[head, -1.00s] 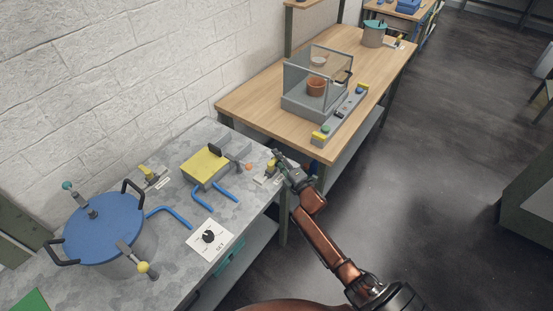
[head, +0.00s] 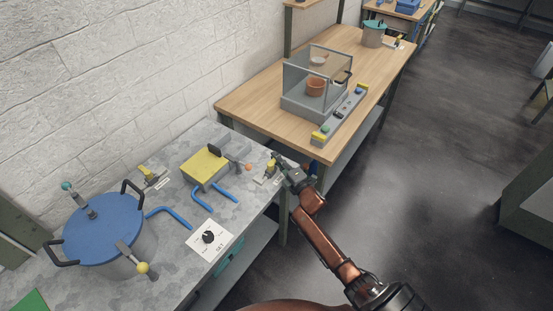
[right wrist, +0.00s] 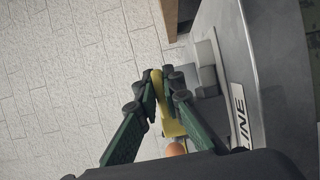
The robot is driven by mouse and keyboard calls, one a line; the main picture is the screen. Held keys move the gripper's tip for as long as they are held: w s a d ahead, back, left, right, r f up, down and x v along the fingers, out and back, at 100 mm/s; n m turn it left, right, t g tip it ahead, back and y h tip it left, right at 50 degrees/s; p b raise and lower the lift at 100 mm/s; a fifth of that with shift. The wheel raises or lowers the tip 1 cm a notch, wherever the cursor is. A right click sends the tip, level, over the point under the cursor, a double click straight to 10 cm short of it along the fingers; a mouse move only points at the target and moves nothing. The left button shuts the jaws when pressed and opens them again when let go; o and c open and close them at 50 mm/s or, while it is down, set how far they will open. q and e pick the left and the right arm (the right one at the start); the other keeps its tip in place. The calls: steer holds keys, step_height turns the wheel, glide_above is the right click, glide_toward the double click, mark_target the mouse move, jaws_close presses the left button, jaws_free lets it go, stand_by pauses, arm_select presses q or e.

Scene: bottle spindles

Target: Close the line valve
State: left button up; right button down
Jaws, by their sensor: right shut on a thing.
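The line valve (head: 268,174) sits at the right end of the grey bench, near its edge. It has a yellow lever (right wrist: 168,124) and a grey body (right wrist: 207,72). A white plate reading LINE (right wrist: 240,115) lies beside it in the right wrist view. My right gripper (head: 277,160) reaches in from the right over the bench edge. In the right wrist view, its green-padded fingers (right wrist: 159,82) are shut on the yellow lever. The fingers partly hide the lever in the head view. My left gripper is not in view.
A second yellow-handled valve (head: 147,171) stands near the wall. A yellow-topped box (head: 205,165) with an orange-knobbed lever is left of the line valve. A blue-lidded pot (head: 103,228), blue pipes and a dial plate (head: 209,239) share the bench. A wooden table (head: 245,99) stands behind.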

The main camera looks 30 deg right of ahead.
steer(key=shift+n+y, duration=0.3)
steer(key=y, duration=0.1)
steer(key=n+y, duration=0.1)
steer(key=shift+w+f+n+y+b, duration=0.15)
steer(key=shift+w+n+y+b, duration=0.15)
steer(key=shift+w, duration=0.05)
steer(key=shift+w+a+f+n+g+y+b, duration=0.15)
steer(key=shift+n+g+y+b, duration=0.25)
steer(key=shift+n+y+b, duration=0.45)
steer(key=n+y+b, duration=0.1)
steer(key=g+y+b, duration=0.1)
steer(key=y+b, duration=0.1)
steer(key=w+a+n+g+y+b, duration=0.1)
steer(key=y, duration=0.1)
steer(key=shift+f+n, duration=0.1)
steer(key=shift+n, duration=0.25)
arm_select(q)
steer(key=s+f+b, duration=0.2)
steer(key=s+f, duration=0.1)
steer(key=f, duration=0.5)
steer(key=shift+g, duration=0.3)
arm_select(e)
steer(key=shift+a+r+n+g+y, duration=0.2)
steer(key=shift+a+n+g+y, duration=0.05)
steer(key=shift+n+g+y, duration=0.3)
